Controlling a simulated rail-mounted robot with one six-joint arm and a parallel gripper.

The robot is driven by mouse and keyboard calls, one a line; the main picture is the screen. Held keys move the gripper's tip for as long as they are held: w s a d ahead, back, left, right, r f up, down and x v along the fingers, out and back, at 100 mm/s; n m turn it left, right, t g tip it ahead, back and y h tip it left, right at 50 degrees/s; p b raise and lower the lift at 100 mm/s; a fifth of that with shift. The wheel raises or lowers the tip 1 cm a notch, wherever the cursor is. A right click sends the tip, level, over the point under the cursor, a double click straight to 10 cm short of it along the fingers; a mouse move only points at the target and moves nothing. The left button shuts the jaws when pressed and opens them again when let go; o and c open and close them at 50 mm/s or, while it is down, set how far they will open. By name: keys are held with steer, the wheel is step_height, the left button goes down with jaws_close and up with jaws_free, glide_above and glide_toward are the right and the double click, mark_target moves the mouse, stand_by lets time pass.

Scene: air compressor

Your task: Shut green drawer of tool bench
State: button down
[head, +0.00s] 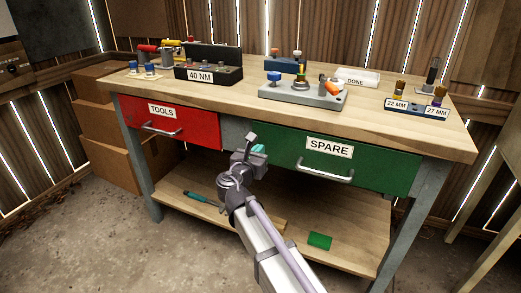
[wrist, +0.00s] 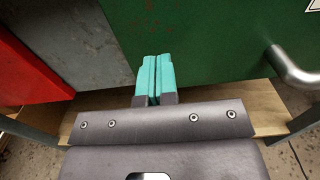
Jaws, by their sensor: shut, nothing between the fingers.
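The green drawer (head: 285,152) is at the bench's right, with a SPARE label (head: 329,148) and a metal handle (head: 325,172). Its front looks about level with the bench frame; I cannot tell whether a small gap remains. In the wrist view the green front (wrist: 220,45) fills the upper right, with the handle's end (wrist: 293,68) at the right edge. My gripper (head: 258,149) is at the lower left of the green front, left of the handle. Its teal fingers (wrist: 156,75) are shut together and empty. I cannot tell whether they touch the drawer.
The red TOOLS drawer (head: 185,125) is to the left, past a grey panel (head: 235,132). The lower shelf (head: 345,222) holds a green block (head: 320,241) and a teal-handled tool (head: 198,197). Fixtures and trays stand on the bench top (head: 225,92). Cardboard boxes (head: 105,130) are at left.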

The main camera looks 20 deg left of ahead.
steer(key=s, duration=1.2)
steer(key=shift+s+a, duration=0.15)
steer(key=shift+s, duration=0.05)
